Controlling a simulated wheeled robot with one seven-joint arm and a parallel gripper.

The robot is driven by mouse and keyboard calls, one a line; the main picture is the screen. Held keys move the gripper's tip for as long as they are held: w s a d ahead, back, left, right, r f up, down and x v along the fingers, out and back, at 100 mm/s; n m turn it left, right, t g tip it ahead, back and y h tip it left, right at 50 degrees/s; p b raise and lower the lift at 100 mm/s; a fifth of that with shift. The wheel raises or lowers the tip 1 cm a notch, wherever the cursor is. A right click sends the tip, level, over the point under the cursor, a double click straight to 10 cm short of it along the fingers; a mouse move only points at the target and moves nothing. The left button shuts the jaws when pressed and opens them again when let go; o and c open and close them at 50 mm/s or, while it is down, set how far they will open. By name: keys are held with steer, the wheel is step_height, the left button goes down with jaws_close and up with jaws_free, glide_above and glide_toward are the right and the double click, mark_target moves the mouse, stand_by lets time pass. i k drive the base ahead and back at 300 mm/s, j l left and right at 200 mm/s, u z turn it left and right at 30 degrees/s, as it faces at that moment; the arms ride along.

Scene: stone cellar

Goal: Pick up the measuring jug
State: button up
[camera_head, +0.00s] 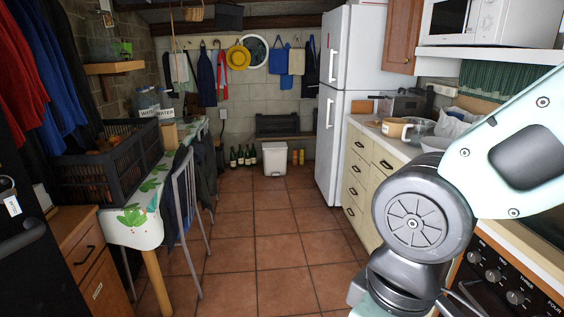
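A clear, see-through vessel with a handle, apparently the measuring jug (416,131), stands on the right-hand counter. It is behind the round grey joint of my arm and beside a round tan container. Its lower part is hard to make out at this size. My arm comes in from the right and bends down in front of the counter and cooker. The end of my arm runs out of the bottom of the picture, so my gripper does not show. The jug stands apart from my arm.
The counter (381,142) also holds a tan container (393,127), a toaster-like appliance (402,103) and a white bag (456,122). A white fridge (340,120) stands beyond. A table with a black crate (100,178) and chair line the left. The tiled floor (275,240) between is clear.

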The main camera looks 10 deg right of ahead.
mark_target(418, 129)
steer(key=i+z, duration=0.15)
steer(key=i, duration=0.3)
steer(key=i+j+z, duration=0.1)
steer(key=i, duration=0.35)
steer(key=i+j+z, duration=0.15)
steer(key=i, duration=0.25)
steer(key=i+j+z, duration=0.1)
steer(key=i, duration=0.35)
steer(key=i+j+z, duration=0.3)
steer(key=i+z, duration=0.15)
steer(key=i+j+z, duration=0.7)
steer(key=j+z, duration=0.15)
steer(key=j, duration=0.15)
